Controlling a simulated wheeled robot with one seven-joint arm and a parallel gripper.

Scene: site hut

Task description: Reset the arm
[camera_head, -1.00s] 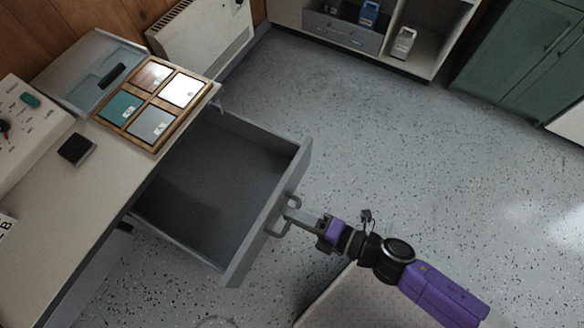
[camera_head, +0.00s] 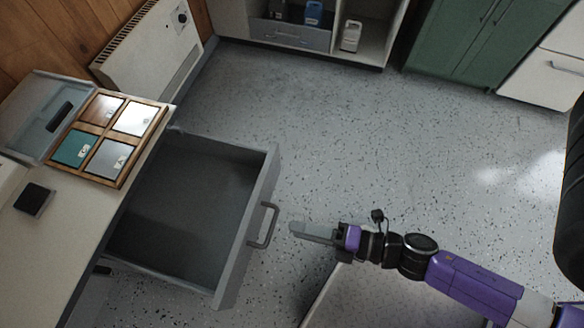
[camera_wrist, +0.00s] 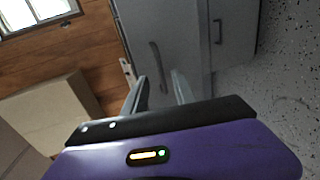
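My gripper (camera_head: 294,228) is in the head view, just right of the open drawer's handle (camera_head: 264,226), with a small gap of floor between. The handle is a grey bar on the drawer (camera_head: 262,185), which is pulled out and looks empty. In the wrist view my gripper (camera_wrist: 158,80) shows two fingers apart with nothing between them. A bar handle (camera_wrist: 160,66) on a grey front shows beyond the fingers.
The worktop (camera_head: 50,245) at left bears a wooden tray (camera_head: 126,178) of coloured tiles, a grey-blue bin (camera_head: 30,135) and a dark square block (camera_head: 34,199). A heater (camera_head: 150,55), shelf unit (camera_head: 370,58) and green cabinet (camera_head: 455,45) stand behind. The floor (camera_head: 400,150) between is clear.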

